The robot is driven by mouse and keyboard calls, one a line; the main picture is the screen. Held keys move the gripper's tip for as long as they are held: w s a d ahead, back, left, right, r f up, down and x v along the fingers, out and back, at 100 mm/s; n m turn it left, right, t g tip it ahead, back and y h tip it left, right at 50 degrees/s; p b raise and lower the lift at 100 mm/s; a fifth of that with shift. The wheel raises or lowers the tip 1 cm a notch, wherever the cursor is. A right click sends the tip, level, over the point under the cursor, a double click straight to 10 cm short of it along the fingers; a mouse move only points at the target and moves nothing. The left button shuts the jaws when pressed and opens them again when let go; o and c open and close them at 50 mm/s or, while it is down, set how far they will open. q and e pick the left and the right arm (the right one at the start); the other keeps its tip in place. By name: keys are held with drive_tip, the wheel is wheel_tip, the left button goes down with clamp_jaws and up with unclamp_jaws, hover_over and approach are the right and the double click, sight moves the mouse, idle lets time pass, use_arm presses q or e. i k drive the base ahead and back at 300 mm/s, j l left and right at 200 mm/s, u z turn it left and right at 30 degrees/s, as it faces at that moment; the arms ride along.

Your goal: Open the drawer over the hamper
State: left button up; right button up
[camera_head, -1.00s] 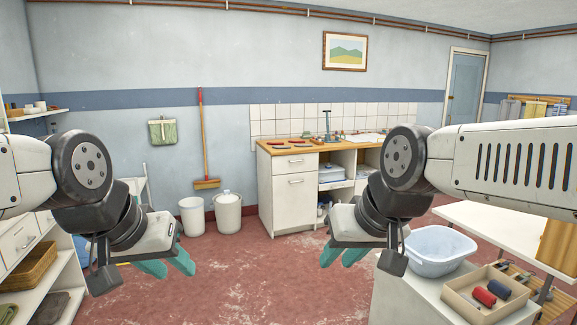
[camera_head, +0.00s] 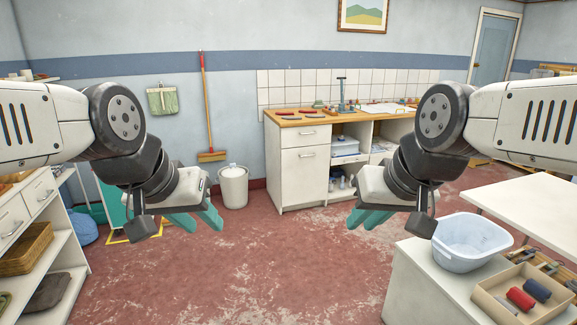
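A white counter unit with a wooden top stands against the far wall. Its left column has a shut drawer (camera_head: 304,136) with a bar handle, above a taller shut front (camera_head: 304,172) with its own handle; I cannot tell whether that front is the hamper. At the left edge, a white shelf unit has small shut drawers (camera_head: 38,195) above a wicker basket (camera_head: 26,248). My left gripper (camera_head: 198,220) is empty, its teal fingers apart, in front of the floor left of the counter. My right gripper (camera_head: 367,219) is empty and apart too, in front of the counter's right side.
Red floor (camera_head: 270,255) lies clear between me and the counter. A white bin (camera_head: 233,187) stands left of it, and a broom (camera_head: 207,110) leans on the wall. At the right front, a white cabinet (camera_head: 425,285) carries a blue basin (camera_head: 470,243) and a tray of spools (camera_head: 490,297).

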sight(298, 129)
drive_tip(key=i, duration=1.6)
drive_tip(key=i+j, duration=0.1)
drive_tip(key=i, duration=1.5)
drive_tip(key=i+z, duration=0.1)
drive_tip(key=i, duration=1.55)
